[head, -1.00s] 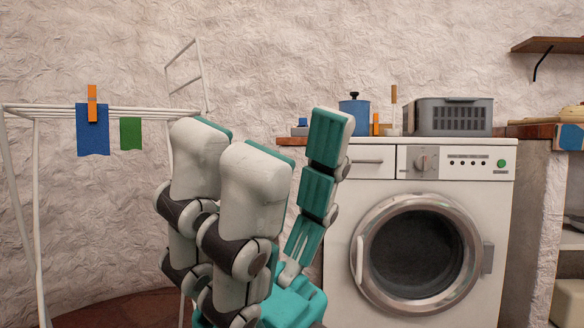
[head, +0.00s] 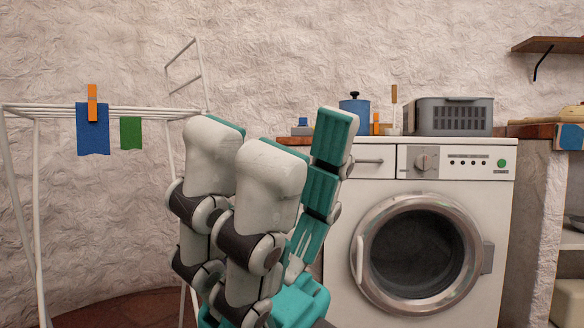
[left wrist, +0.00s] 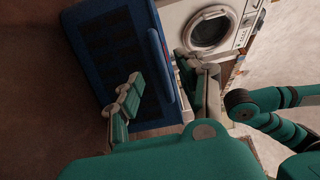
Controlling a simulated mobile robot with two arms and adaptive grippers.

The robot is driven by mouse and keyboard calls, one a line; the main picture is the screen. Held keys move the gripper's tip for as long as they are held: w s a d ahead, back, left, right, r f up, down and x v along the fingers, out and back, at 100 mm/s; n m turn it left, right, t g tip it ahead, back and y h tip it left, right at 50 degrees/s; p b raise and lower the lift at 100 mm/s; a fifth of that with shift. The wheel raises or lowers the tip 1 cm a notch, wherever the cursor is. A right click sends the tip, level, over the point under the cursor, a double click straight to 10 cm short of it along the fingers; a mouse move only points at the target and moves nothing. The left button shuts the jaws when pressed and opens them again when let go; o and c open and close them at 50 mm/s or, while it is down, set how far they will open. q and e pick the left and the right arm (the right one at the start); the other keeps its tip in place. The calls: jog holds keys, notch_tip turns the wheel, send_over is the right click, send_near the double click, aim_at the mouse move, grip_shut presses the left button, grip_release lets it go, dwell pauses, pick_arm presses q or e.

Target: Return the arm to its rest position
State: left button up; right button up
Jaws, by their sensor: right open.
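My right gripper (head: 290,140) stands upright in the middle of the head view, its fingertips pointing up. Two pale fingers are on its left and a teal-faced finger is on its right, with a gap between them. It is open and I see nothing held in it. It hides part of the drying rack and the washing machine's left edge. My left gripper (left wrist: 168,92) shows in the left wrist view, its fingers spread apart with nothing between them. It is not in the head view.
A white drying rack (head: 150,110) with a blue cloth (head: 92,138) and a green cloth (head: 131,133) stands left. A washing machine (head: 345,235) stands right, a grey crate (head: 453,117) above it. A blue boxlike thing (left wrist: 158,50) is beyond my left fingers.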

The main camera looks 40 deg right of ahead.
pick_arm(q)
jog(key=v, duration=0.9)
